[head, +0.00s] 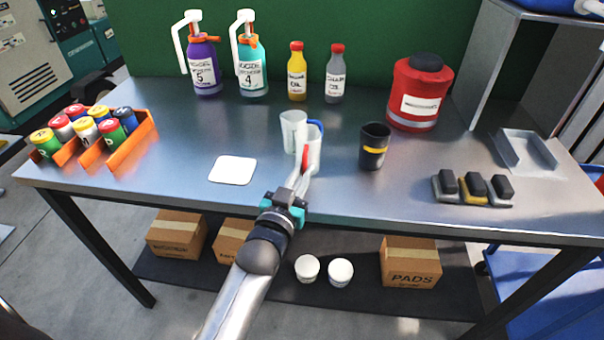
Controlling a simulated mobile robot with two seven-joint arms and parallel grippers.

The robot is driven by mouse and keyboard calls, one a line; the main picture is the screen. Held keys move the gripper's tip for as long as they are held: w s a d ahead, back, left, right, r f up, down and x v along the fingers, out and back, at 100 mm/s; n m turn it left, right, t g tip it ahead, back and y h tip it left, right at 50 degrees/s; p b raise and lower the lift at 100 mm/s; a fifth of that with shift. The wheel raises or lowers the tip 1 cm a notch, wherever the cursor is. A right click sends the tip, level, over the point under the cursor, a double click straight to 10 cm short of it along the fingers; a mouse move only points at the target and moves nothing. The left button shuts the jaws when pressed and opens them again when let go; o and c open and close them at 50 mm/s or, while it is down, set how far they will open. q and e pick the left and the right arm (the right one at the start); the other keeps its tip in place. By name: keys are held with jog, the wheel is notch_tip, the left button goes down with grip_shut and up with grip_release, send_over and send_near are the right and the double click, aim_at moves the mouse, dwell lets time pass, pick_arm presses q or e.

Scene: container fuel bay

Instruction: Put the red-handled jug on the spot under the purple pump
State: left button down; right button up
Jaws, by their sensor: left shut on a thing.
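The red-handled jug (314,147) is a clear, pale jug on the steel bench, with its red handle facing my arm. My left gripper (303,177) is shut on the red handle. I cannot tell whether the jug is touching the bench or just above it. A second pale jug (292,130) with a blue handle stands close behind it to the left. The purple pump bottle (205,66), labelled 5, stands at the back left with its white spout pointing left and down. No marked spot shows clearly under that spout. My right gripper is not in view.
A teal pump bottle (252,68) stands beside the purple one. A white square pad (232,170) lies left of the jugs, and a dark cup (374,147) stands to their right. An orange rack (128,145) of cans is at left. The bench between rack and pumps is clear.

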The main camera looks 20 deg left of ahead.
pick_arm(q)
jog(key=shift+f, duration=0.15)
jog(key=c, duration=0.9)
grip_release()
jog(key=shift+r, duration=0.25)
jog(key=s, duration=0.4)
jog(key=s+p, duration=0.1)
jog(key=s, duration=0.3)
jog(key=s+d, duration=0.1)
jog(key=s, duration=0.3)
jog(key=shift+p, duration=0.3)
jog(key=shift+f, duration=0.15)
